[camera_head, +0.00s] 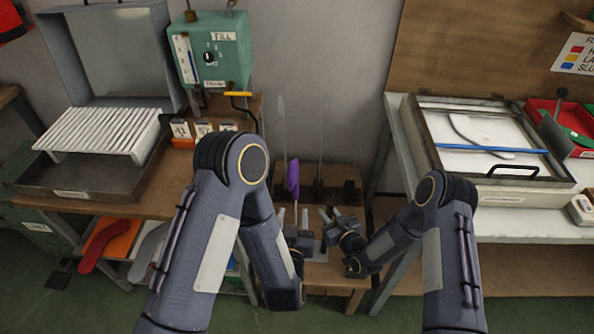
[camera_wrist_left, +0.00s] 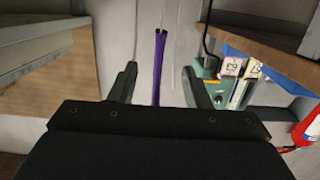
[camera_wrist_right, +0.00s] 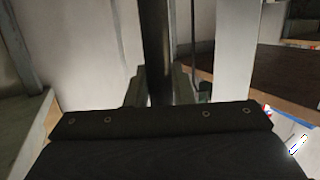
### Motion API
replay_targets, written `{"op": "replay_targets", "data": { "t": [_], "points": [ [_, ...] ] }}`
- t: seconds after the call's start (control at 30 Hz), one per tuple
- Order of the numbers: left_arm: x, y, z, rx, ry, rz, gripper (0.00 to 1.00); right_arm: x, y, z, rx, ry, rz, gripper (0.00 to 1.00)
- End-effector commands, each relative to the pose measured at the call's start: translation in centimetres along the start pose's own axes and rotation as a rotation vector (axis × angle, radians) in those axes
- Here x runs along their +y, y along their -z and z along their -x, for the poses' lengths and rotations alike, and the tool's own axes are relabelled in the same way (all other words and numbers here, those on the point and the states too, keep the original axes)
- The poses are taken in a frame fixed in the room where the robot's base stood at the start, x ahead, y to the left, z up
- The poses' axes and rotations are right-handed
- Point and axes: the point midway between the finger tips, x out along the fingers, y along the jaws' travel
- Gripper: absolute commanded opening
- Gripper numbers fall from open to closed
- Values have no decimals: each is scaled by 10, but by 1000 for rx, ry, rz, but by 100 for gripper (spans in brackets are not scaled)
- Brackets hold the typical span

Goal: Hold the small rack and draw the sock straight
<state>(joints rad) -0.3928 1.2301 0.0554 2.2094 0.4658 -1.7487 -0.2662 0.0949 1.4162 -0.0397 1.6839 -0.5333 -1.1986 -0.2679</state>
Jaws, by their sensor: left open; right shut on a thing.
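The purple sock (camera_head: 293,178) hangs narrow and upright on a thin board of the small rack (camera_head: 319,190), on the low wooden stand. In the left wrist view the sock (camera_wrist_left: 158,70) shows between the fingers of my left gripper (camera_wrist_left: 158,90), which are open and clear of it on both sides. In the head view my left gripper (camera_head: 292,216) is just below the sock. My right gripper (camera_head: 329,214) is at the rack's front, shut on a dark upright post (camera_wrist_right: 155,45), seen in the right wrist view. My grippers partly hide the rack's lower part.
A bench at left holds a white ribbed rack (camera_head: 100,133) in a grey tray and a green fill box (camera_head: 210,55). A bench at right holds a framed tray (camera_head: 500,180) with a blue bar (camera_head: 490,149). Thin boards (camera_head: 321,140) stand up from the rack.

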Motion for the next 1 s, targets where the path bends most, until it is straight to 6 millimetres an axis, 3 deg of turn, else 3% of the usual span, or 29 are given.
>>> {"op": "replay_targets", "data": {
  "t": [0.17,0.2,0.4,0.77,1.0],
  "points": [
    [0,0,0,0,0,0,44,0,0,0,0,1,0,9],
    [0,0,0,0,0,0,44,0,0,0,0,1,0,24],
    [0,0,0,0,0,0,44,0,0,0,0,0,0,47],
    [0,0,0,0,0,0,44,1,0,8,-2,0,-1,47],
    [0,0,0,0,0,0,44,1,-1,54,-4,-1,-2,47]
  ]
}}
